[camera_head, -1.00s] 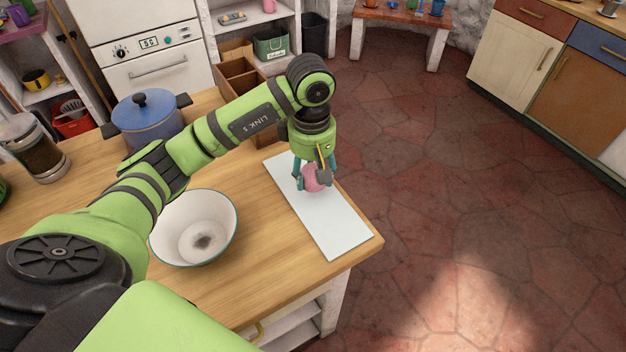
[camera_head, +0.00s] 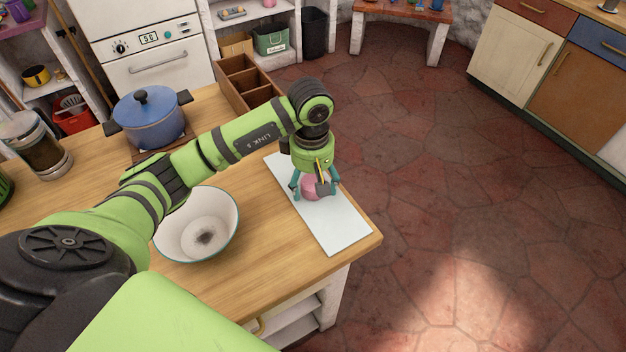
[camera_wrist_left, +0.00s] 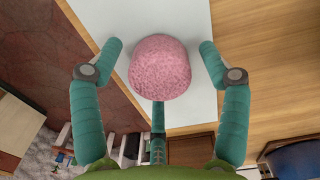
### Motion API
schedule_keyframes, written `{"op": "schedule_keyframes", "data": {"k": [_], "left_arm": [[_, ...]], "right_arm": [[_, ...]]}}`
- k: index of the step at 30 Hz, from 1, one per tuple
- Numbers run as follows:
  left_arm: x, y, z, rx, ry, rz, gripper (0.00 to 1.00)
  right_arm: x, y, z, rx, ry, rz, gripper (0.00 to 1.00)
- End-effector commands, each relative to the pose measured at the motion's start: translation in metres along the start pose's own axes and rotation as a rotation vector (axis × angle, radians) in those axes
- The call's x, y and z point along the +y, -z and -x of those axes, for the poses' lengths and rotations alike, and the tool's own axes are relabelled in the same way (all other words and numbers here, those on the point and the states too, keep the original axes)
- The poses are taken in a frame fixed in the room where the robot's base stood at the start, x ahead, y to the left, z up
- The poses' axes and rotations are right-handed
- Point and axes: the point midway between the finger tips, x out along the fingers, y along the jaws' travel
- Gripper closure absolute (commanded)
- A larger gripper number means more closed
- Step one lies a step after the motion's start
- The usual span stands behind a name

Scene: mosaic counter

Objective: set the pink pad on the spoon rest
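The pink pad (camera_head: 310,188) is a short, rough-textured round block. It sits on the long pale slab (camera_head: 340,232), the only thing here that looks like the spoon rest, near the right edge of the wooden counter. My left gripper (camera_head: 314,190) is over the pad with its teal fingers spread around it. In the left wrist view the pad (camera_wrist_left: 160,67) lies between the open fingers (camera_wrist_left: 159,50), with a gap on both sides, and the slab (camera_wrist_left: 115,18) shows behind it. The pad's underside is hidden. My right gripper is not in view.
A white bowl (camera_head: 190,232) stands left of the slab, under my left arm. A blue lidded pot (camera_head: 150,120), a glass press (camera_head: 38,145) and a brown divided box (camera_head: 238,85) stand farther back. The counter's front right part (camera_head: 280,270) is clear.

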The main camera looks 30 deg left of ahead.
Motion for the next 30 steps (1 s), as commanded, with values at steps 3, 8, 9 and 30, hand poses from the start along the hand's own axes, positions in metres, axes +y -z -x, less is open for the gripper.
{"op": "schedule_keyframes", "data": {"k": [3,8,9,30], "left_arm": [[0.0,0.0,0.0,0.0,0.0,0.0,0.24],[0.001,0.001,0.008,0.001,-0.003,0.0,0.24],[0.002,0.001,0.013,0.003,-0.005,0.001,0.24],[0.0,0.0,0.122,0.0,0.0,0.001,0.24]], "right_arm": [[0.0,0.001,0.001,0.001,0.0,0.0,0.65],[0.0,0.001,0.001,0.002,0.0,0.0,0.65],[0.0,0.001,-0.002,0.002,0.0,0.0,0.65],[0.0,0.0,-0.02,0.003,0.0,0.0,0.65]]}}
